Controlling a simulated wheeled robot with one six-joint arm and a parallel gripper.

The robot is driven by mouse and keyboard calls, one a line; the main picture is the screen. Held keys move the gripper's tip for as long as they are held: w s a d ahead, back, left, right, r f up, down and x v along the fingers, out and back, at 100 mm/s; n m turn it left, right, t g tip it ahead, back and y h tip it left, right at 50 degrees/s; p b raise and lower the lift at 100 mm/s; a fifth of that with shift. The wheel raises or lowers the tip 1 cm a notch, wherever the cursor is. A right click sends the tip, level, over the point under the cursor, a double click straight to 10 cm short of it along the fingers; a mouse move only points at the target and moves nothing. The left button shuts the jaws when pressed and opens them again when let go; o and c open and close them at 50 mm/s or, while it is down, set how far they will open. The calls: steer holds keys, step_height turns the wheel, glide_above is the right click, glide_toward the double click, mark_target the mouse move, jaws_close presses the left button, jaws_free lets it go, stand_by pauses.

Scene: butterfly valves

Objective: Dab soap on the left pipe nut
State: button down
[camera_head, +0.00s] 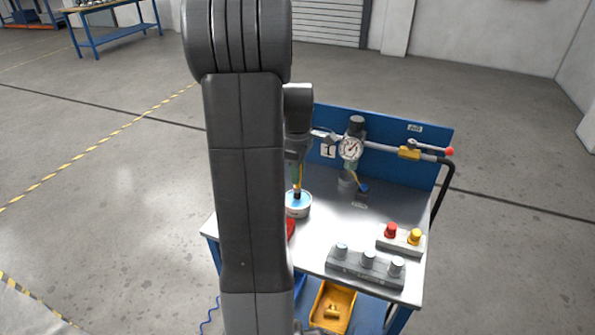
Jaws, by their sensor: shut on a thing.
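My gripper (296,175) points down at the left side of the workbench, partly hidden by my arm. It is shut on a slim upright tool, seemingly a brush (297,194), whose dark lower end is over or in a round white pot (298,211) with light blue contents. I cannot tell whether the tip touches the soap. The pipe runs along the blue back panel, with a round gauge (350,148) in its middle. A silver fitting (322,134), apparently the left pipe nut, shows left of the gauge, just right of my arm; the pipe's farther left part is hidden.
A yellow-handled valve (409,153) and red knob (449,151) are on the right pipe. A blue-ended piece (362,187) hangs below the gauge. The bench middle is clear.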

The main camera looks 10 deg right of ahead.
steer(key=shift+f, duration=0.55)
stand_by(1.1)
steer(key=shift+r+p, duration=2.6)
steer(key=shift+r, duration=1)
